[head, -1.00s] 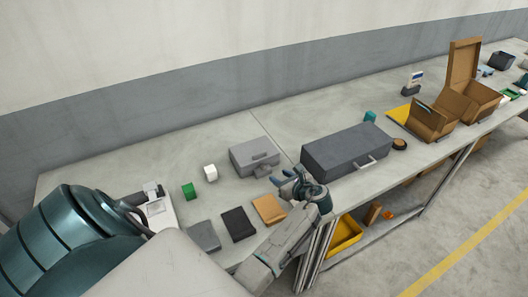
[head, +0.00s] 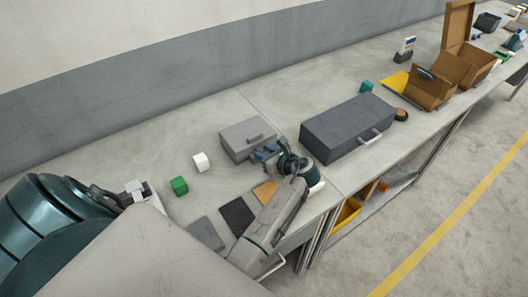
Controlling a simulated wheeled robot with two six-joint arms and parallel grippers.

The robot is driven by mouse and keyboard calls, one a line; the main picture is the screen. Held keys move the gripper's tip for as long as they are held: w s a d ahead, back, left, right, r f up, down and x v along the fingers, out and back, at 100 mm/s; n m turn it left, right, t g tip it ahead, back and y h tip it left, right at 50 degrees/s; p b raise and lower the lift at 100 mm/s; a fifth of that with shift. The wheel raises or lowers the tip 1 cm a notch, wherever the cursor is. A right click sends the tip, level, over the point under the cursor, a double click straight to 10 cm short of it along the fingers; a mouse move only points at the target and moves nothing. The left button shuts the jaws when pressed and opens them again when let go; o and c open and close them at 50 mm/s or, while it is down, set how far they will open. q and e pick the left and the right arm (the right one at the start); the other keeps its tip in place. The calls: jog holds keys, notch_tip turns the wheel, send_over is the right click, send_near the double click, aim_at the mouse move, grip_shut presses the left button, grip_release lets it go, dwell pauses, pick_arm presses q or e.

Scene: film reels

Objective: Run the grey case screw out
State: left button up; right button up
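A light grey case (head: 240,142) with a handle on its lid lies flat and closed on the bench. A larger dark grey case (head: 345,128) with a pale front handle lies to its right, also closed. I cannot make out a screw on either case.
A white cube (head: 201,162) and green cube (head: 179,186) stand left of the light grey case. Grey, black (head: 237,216) and orange (head: 265,192) flat squares lie in front, partly under my arm. Open brown boxes (head: 436,83) stand far right. Bench behind the cases is clear.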

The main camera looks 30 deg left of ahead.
pick_arm(q)
grip_shut()
jog(key=shift+w+n+g, duration=0.3)
jog(key=shift+n+g, duration=0.6)
jog(key=shift+g, duration=0.2)
jog(key=shift+w+n+g+y, duration=0.1)
jog(key=shift+n+g+y, duration=0.25)
jog(key=shift+g, duration=0.25)
jog(key=shift+w+f+n+g, duration=0.1)
jog(key=shift+n+g, duration=0.7)
jog(key=shift+n, duration=0.05)
pick_arm(e)
jog(key=shift+s+a, duration=0.1)
jog(key=shift+a, duration=0.35)
jog(key=shift+d+r, duration=0.1)
jog(key=shift+d, duration=0.15)
pick_arm(q)
jog(key=shift+o, duration=1.5)
grip_release()
pick_arm(e)
jog(key=shift+d, duration=0.1)
pick_arm(q)
jog(key=shift+a+r, duration=0.1)
jog(key=shift+r, duration=0.1)
